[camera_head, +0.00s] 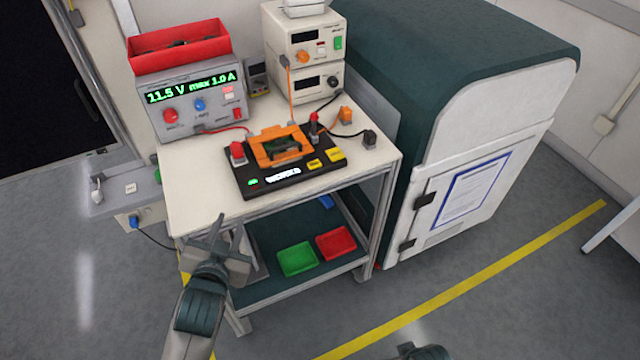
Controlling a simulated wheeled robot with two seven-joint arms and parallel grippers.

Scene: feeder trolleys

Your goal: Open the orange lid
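The orange lid (281,146) is a frame-like piece on the black device (301,177) on top of the white trolley. It looks closed down flat, with a dark opening in its middle. My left gripper (216,232) is in front of the trolley's front edge, below and left of the device, apart from the lid and holding nothing that I can see. Its fingers overlap from this angle, so their opening is unclear. Only a dark piece of what seems to be my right arm shows at the bottom edge; its gripper is out of view.
A power supply (193,103) reading 11.5 V carries a red bin (178,47) behind the device. Stacked instruments (303,45) stand at the back. Red and black plugs with cables flank the lid. Green (297,259) and red (336,243) trays lie on the lower shelf. A large cabinet (470,130) stands right.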

